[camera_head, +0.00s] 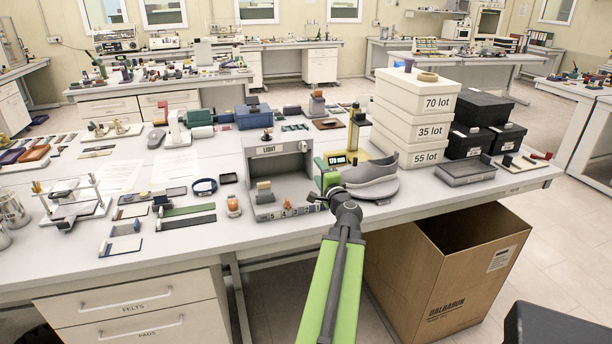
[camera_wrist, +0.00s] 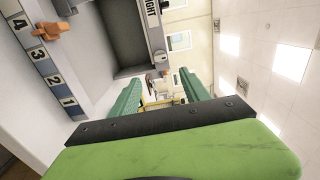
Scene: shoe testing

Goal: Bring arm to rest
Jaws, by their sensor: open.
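My gripper (camera_head: 328,180) is at the front edge of the workbench (camera_head: 190,236), just right of the grey light box (camera_head: 262,174). My green and dark arm reaches up to it from the bottom of the head view. In the wrist view my gripper (camera_wrist: 160,84) has its two green fingers spread apart with nothing held between them. The light box (camera_wrist: 128,40) is up and left of the fingers there. Its numbered strip (camera_wrist: 52,75) and an orange knob (camera_wrist: 50,31) show at the left.
An open cardboard box (camera_head: 430,285) is on the floor below. Small tools crowd the bench's left; free floor lies at right.

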